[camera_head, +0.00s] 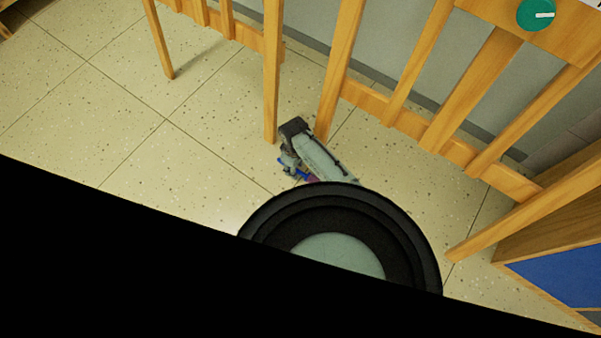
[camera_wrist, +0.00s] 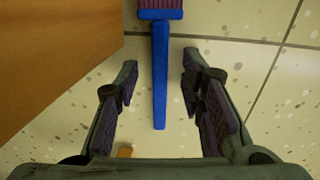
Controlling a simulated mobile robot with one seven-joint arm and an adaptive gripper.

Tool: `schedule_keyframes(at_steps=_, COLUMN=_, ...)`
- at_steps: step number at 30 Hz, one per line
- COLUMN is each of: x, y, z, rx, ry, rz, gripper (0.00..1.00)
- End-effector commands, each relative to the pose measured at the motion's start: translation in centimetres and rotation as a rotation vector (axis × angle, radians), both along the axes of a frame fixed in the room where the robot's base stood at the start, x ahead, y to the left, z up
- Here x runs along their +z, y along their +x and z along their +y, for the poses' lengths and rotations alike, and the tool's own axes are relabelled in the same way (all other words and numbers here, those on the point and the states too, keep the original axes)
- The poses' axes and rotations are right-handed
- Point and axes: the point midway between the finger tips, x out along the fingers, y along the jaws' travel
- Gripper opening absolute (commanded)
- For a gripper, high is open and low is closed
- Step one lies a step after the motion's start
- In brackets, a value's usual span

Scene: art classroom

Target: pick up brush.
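The brush has a slim blue handle (camera_wrist: 160,85) and a purple bristle head (camera_wrist: 160,5) that is cut off by the top edge of the wrist view. In the head view only a small blue piece of the brush (camera_head: 299,174) shows, low by the floor, partly hidden by my arm. My gripper (camera_wrist: 160,68) is open, with one finger on each side of the handle. Gaps show between the handle and both fingers in the wrist view. My gripper is also in the head view (camera_head: 289,163), low among the easel legs. How far the fingertips are above the floor is unclear.
Wooden easel legs (camera_head: 272,75) stand close to my gripper, with a wooden crossbar (camera_head: 420,135) at the right. A wooden surface (camera_wrist: 50,50) fills the left of the wrist view. A wooden cabinet with a blue panel (camera_head: 565,270) is at lower right. Tiled floor (camera_head: 90,120) is open at left.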

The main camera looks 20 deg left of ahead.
Motion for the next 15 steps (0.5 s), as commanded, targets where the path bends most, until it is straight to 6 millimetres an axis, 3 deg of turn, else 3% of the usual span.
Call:
schedule_keyframes(at_steps=5, x=0.06, y=0.00, z=0.00, rx=0.000, ry=0.000, rz=0.000, gripper=0.34)
schedule_keyframes(at_steps=15, x=0.06, y=0.00, z=-0.01, rx=0.000, ry=0.000, rz=0.000, gripper=0.12)
